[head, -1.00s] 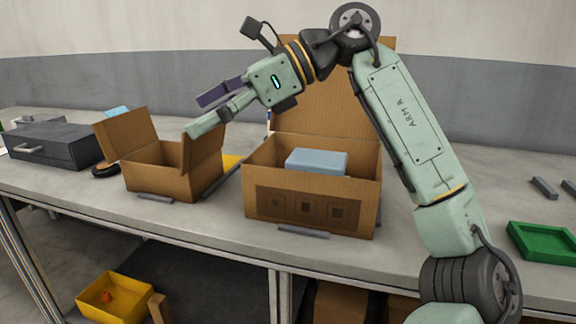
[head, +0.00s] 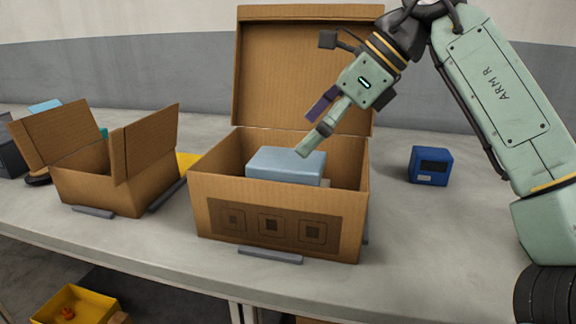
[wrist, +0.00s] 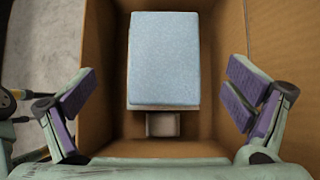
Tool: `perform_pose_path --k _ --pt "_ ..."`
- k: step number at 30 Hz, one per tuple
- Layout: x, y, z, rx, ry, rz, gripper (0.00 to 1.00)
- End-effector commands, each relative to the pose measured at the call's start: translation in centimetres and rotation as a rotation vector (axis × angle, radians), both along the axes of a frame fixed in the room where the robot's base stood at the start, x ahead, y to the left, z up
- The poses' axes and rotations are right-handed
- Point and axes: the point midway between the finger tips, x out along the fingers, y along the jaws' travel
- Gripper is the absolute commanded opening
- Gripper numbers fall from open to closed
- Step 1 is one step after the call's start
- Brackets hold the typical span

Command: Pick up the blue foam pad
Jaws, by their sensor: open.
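The blue foam pad (head: 286,165) is a light blue block inside the larger open cardboard box (head: 278,226). In the wrist view the pad (wrist: 163,58) lies ahead of the fingers, on top of something pale whose edge shows beneath it. My gripper (head: 312,135) is over the box, tilted down toward the pad. In the wrist view the fingers (wrist: 158,100) are wide apart, one on each side, with nothing between them. A small grey-brown block (wrist: 163,124) shows just below the pad there. I cannot tell whether a finger touches the pad.
The box's tall lid (head: 285,65) stands up behind it. A smaller open cardboard box (head: 100,195) with raised flaps is at the left. A blue device (head: 430,166) stands on the bench to the right. A yellow bin (head: 75,305) is below the bench.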

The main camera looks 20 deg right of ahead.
Motion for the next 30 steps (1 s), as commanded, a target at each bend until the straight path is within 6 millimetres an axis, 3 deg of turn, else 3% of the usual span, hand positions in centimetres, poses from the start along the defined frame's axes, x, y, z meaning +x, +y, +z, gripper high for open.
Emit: perform_pose_path --k 10,20,30 --pt "1.9 1.9 -3.6 0.001 0.001 0.002 0.97" --pt "2.2 2.4 -4.3 0.002 -0.001 0.000 0.97" --pt "2.2 2.4 -4.2 0.001 -0.002 0.001 0.75"
